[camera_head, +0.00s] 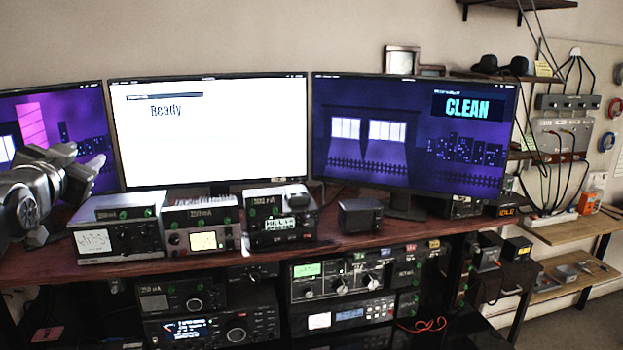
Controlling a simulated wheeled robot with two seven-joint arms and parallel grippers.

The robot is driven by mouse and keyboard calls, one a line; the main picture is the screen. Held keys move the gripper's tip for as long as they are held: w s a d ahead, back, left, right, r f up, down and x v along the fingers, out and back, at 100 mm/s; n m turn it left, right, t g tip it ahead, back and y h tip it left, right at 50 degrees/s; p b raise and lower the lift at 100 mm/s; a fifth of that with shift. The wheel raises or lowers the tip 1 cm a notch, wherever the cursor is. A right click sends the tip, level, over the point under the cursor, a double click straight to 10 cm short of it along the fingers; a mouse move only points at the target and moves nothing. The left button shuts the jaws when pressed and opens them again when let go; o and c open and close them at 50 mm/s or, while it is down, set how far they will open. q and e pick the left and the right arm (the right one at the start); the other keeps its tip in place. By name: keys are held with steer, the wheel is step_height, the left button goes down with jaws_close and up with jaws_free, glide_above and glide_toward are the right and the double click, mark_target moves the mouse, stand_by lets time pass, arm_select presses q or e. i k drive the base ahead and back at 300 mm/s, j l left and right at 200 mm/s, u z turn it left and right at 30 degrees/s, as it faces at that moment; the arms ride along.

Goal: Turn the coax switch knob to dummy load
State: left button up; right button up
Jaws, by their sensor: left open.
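My left gripper (88,160) is at the left edge, raised in front of the left monitor and above the desk's left end. It is open, with nothing seen between its fingers, and is well apart from the radio gear. Below the desk, a dark tuner unit (343,287) has a lit green meter (307,270) and several knobs with pale pointers, one being a middle knob (341,286). The labels are too small to read, so I cannot tell which knob is the coax switch or where it points. My right gripper is not in view.
Three monitors line the back of the dark red desk (400,232). Several radios, including a silver-faced one (201,240), and a small black box (360,215) stand along its front. More radios (212,330) fill the shelf below. Wall shelves and cables are at right.

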mark_target(254, 278)
steer(key=k+l, duration=0.2)
steer(key=k, duration=0.3)
steer(key=k+l, duration=0.25)
steer(key=k, duration=0.2)
